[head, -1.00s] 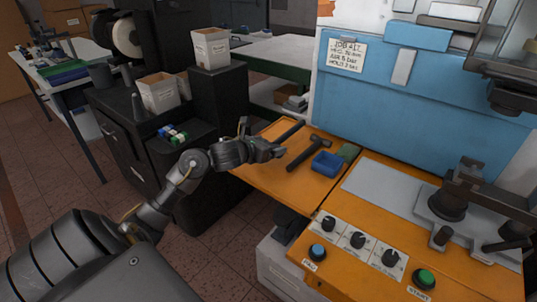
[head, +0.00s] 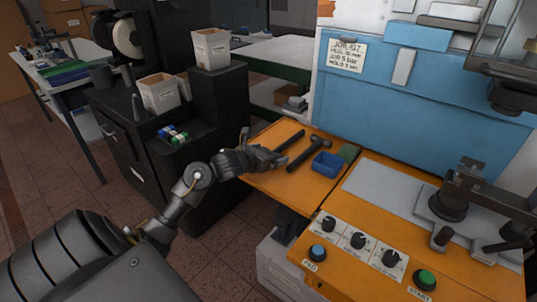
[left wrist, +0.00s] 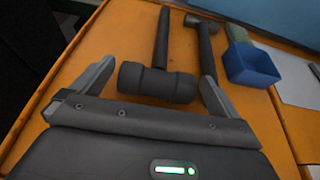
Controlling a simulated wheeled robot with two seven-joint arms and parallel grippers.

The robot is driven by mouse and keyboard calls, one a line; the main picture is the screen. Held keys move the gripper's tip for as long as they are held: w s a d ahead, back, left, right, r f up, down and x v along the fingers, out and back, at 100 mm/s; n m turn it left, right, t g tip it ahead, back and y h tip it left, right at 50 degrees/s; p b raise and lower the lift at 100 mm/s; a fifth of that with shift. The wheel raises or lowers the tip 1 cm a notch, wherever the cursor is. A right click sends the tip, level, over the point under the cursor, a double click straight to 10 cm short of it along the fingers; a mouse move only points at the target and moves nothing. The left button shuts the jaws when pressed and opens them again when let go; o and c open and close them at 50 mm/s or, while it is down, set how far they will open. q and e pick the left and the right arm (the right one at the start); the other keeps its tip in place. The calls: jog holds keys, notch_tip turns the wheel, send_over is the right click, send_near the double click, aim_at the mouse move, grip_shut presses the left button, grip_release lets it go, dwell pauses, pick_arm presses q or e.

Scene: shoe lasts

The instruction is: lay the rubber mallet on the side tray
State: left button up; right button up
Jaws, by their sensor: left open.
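The rubber mallet (left wrist: 158,82), with a thick black head and a dark handle, lies on the orange side tray (left wrist: 112,35). In the head view its handle (head: 291,141) shows on the tray (head: 262,188), while its head is mostly hidden by my gripper. My left gripper (head: 277,159) is low over the tray's left part. In the left wrist view the gripper (left wrist: 155,88) is open, its fingers spread on either side of the mallet head, not closed on it. My right gripper is not in view.
A metal-headed hammer (head: 309,154) lies just right of the mallet. A blue bin (head: 327,163) and a green item (head: 350,152) are further right. The blue machine (head: 420,95) rises behind. A black cabinet (head: 130,150) stands left of the tray.

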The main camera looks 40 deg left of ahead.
pick_arm(q)
jog(key=shift+s+r, duration=0.15)
jog(key=v, duration=1)
jog(key=shift+s, duration=0.35)
jog(key=shift+s+d+r, duration=0.1)
jog(key=shift+s+r, duration=0.15)
jog(key=shift+s, duration=0.25)
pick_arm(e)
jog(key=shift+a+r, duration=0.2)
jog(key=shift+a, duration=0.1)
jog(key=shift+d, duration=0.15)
